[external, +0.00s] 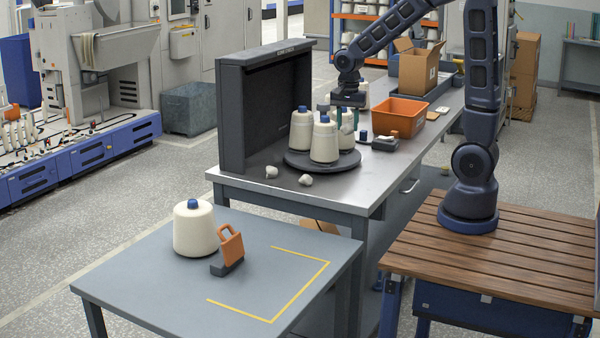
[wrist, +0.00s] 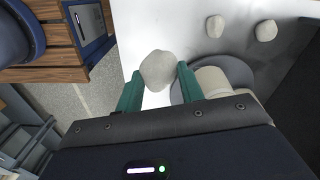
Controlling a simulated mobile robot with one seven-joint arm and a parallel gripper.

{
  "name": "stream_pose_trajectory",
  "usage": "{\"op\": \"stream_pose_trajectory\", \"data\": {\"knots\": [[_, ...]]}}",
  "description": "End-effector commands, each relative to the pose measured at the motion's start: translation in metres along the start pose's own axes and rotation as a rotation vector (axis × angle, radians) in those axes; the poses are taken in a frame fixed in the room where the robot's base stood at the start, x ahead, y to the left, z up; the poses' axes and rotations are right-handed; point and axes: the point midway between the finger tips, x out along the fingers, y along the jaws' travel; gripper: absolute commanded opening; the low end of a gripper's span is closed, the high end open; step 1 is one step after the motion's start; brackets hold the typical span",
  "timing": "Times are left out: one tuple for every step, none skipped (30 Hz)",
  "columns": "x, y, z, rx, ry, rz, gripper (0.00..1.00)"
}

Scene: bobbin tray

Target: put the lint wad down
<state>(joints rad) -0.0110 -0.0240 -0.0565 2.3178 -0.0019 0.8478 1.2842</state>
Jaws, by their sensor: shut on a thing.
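My gripper (external: 350,121), with green fingers, is shut on a pale grey lint wad (wrist: 158,70). In the wrist view the wad sits between the fingertips, above the pale worktop and beside the dark round disc. In the external view the bobbins partly hide the fingers, and I cannot clearly make out the held wad. Two more lint wads lie loose on the metal worktop (external: 232,176): one (external: 271,172) left of the disc, one (external: 306,180) in front of it. Both also show at the top of the wrist view (wrist: 214,26).
Cream bobbins (external: 324,142) with blue tops stand on the dark disc (external: 318,164), close to my gripper. A dark upright panel (external: 262,100) bounds the left. An orange bin (external: 400,116) is at right. The front table (external: 150,270) holds a bobbin (external: 194,230) and an orange-handled tool (external: 230,250).

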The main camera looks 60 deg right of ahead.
Motion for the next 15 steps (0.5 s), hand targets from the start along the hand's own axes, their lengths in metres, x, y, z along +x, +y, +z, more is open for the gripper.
{"op": "stream_pose_trajectory", "data": {"knots": [[-0.001,0.0,0.0,0.0,0.0,0.0,0.17],[-0.001,-0.001,0.0,-0.001,0.0,0.0,0.17],[-0.001,-0.002,0.001,-0.005,0.0,0.001,0.17],[-0.002,-0.005,0.002,-0.01,0.0,0.001,0.17],[-0.002,-0.008,0.003,-0.017,0.001,0.001,0.17],[-0.003,-0.015,0.006,-0.03,0.001,0.001,0.17],[-0.003,-0.02,0.009,-0.042,0.001,0.002,0.17],[-0.003,-0.027,0.012,-0.057,0.002,0.002,0.17],[-0.004,-0.039,0.017,-0.08,0.003,0.002,0.17],[-0.004,-0.048,0.022,-0.1,0.004,0.002,0.17],[-0.005,-0.058,0.028,-0.123,0.005,0.002,0.17],[-0.005,-0.072,0.036,-0.154,0.006,0.002,0.17],[-0.006,-0.083,0.043,-0.177,0.006,0.002,0.17],[-0.006,-0.093,0.051,-0.201,0.007,0.003,0.17],[-0.006,-0.107,0.061,-0.233,0.008,0.003,0.17]]}}
